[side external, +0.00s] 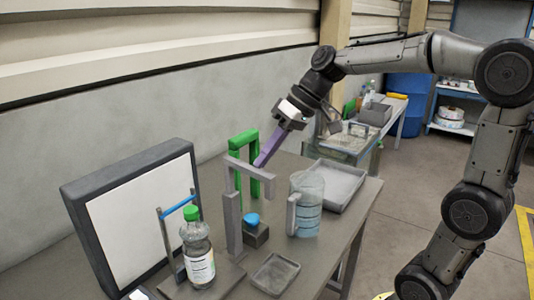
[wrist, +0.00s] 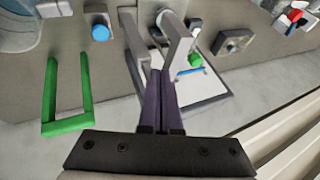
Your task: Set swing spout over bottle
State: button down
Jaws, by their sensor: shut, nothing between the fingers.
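The grey swing spout (side external: 250,170) stands on an upright post in the side view. Its arm reaches right, away from the bottle, with a short end pointing down. The clear bottle (side external: 201,265) with a green cap and white label stands upright at the front left. In the wrist view the spout (wrist: 176,30) is just beyond my fingertips, and the bottle's green cap (wrist: 195,60) shows to the right. My gripper (side external: 259,166) has purple fingers, shut and empty, slanting down close behind the spout arm. I cannot tell whether they touch it.
A green arch (side external: 245,137) stands behind the spout. A blue knob (side external: 252,219) on a dark block is below it. A jug (side external: 309,208) and grey tray (side external: 354,193) are to the right. A white panel (side external: 130,235) and blue-barred frame (side external: 180,206) stand left. A shallow dish (side external: 275,273) lies in front.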

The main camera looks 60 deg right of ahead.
aim_at(257, 172)
jog(key=a+m+t+h, duration=0.1)
jog(key=a+m, duration=0.2)
jog(key=m, duration=0.1)
jog(key=shift+s+a+h, duration=0.15)
jog(key=shift+h, duration=0.25)
jog(key=w+a+m+h, duration=0.5)
jog(key=a+m+h, duration=0.1)
jog(key=m, duration=0.5)
jog(key=shift+w+a+h, duration=0.3)
jog(key=shift+w+a, duration=0.1)
jog(key=shift+a, duration=0.15)
dwell(0.4)
